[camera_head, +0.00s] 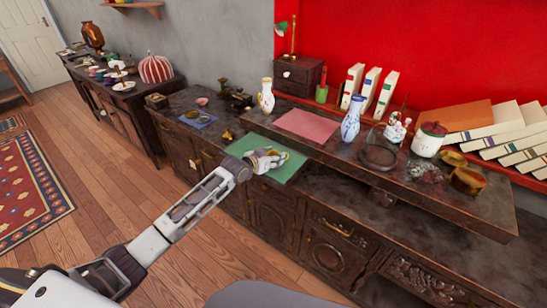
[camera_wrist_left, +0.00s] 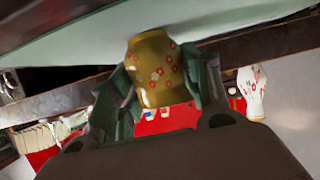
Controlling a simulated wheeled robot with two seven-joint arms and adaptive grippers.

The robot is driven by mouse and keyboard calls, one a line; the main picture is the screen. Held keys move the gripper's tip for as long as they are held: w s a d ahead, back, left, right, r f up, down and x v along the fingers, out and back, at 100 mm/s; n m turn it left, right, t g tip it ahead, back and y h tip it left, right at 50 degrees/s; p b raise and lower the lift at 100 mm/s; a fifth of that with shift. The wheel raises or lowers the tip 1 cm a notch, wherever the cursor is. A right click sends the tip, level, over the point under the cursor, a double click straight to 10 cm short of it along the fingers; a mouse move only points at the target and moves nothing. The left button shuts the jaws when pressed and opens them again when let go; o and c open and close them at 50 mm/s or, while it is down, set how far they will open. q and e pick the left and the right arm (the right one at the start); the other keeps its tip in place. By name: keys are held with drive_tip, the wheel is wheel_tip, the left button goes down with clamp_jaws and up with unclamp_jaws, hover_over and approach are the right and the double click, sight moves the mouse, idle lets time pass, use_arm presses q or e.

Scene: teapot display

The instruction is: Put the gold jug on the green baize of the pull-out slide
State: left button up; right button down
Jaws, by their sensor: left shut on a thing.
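The gold jug (camera_wrist_left: 155,68), painted with small red flowers, sits between the two fingers of my left gripper (camera_wrist_left: 158,90) in the left wrist view. In the head view my left gripper (camera_head: 276,157) is over the green baize (camera_head: 289,171) of the pull-out slide at the cabinet front. The fingers are shut on the jug, which they mostly hide in the head view. The pale green surface (camera_wrist_left: 60,42) fills the upper part of the left wrist view, close to the jug. I cannot tell whether the jug touches it. My right gripper is not in view.
A white vase (camera_head: 267,96), a pink mat (camera_head: 306,125) and a blue-and-white vase (camera_head: 351,119) stand behind the slide on the raised top. A blue cloth (camera_head: 198,119) with small items lies to the left. Books (camera_head: 372,88) stand at the back.

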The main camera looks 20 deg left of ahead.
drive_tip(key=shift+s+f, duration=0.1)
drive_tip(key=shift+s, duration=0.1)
use_arm(q)
drive_tip(key=o, duration=1)
drive_tip(key=shift+f, duration=0.1)
drive_tip(key=shift+o, duration=0.2)
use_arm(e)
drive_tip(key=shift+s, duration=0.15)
use_arm(q)
drive_tip(key=shift+s+a+r, duration=0.2)
drive_tip(key=shift+s+r, duration=0.15)
drive_tip(key=shift+s, duration=0.15)
drive_tip(key=v, duration=0.4)
drive_tip(key=shift+p, duration=0.35)
drive_tip(key=shift+v, duration=1.95)
drive_tip(key=v, duration=0.3)
drive_tip(key=shift+p, duration=0.35)
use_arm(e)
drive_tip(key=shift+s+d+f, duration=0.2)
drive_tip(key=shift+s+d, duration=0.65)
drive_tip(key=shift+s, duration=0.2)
